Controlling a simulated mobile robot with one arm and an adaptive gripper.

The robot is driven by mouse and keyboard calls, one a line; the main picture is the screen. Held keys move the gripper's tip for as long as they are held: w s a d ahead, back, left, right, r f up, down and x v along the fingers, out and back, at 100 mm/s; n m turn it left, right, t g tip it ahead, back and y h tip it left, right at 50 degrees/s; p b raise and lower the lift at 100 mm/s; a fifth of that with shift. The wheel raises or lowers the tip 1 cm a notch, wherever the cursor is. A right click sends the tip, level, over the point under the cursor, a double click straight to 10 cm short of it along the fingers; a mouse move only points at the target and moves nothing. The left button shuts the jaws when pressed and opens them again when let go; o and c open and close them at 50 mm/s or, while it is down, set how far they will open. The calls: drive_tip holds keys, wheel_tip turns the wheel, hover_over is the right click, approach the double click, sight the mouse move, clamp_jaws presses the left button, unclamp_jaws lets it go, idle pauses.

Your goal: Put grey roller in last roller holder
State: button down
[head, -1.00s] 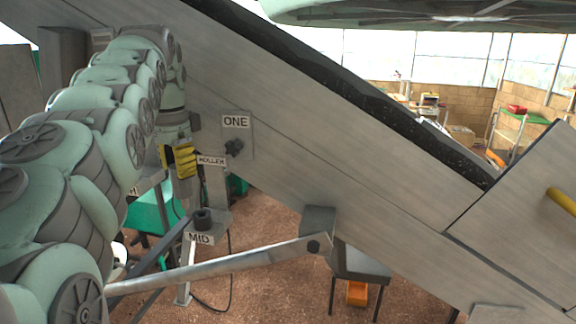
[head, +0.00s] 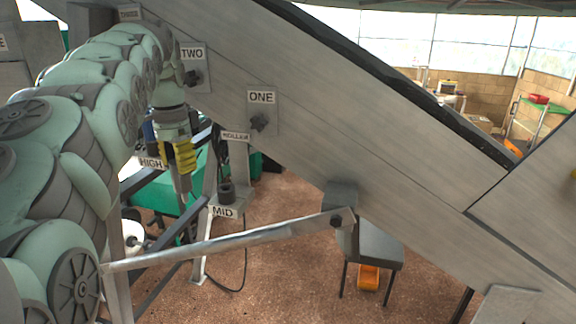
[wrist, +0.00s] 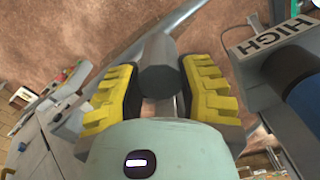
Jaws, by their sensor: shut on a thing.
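My gripper (head: 179,158), with yellow ribbed finger pads, points down beside the slanted grey metal beam (head: 350,150). In the wrist view my gripper (wrist: 162,92) is shut on a grey roller (wrist: 158,62), whose round end shows between the pads. In the head view the lower part of the grey roller (head: 184,186) hangs below the pads. Dark knob-like fittings sit under the signs ONE (head: 261,97) and TWO (head: 192,53) on the beam. A sign further up left (head: 130,13) seems to read THREE. I cannot tell which fitting is the last holder.
The HIGH stand's sign (head: 151,163) is left of my gripper; a blue cylinder (wrist: 306,100) is by that sign in the wrist view. The MID stand (head: 225,212) carries a dark cylinder (head: 226,192). A metal bar (head: 230,242) crosses in front. A grey chair-like stand (head: 372,247) is right.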

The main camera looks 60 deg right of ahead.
drive_tip(key=shift+w+a+f, duration=0.2)
drive_tip(key=shift+a+f, duration=0.1)
drive_tip(key=shift+f, duration=0.05)
drive_tip(key=shift+w+a+f, duration=0.1)
drive_tip(key=shift+a+f, duration=0.05)
drive_tip(key=shift+a, duration=0.15)
drive_tip(key=shift+a, duration=0.1)
drive_tip(key=shift+f, duration=0.15)
drive_tip(key=shift+w+a+f+b, duration=0.25)
drive_tip(key=shift+w+a+b, duration=0.15)
drive_tip(key=shift+w+a, duration=0.05)
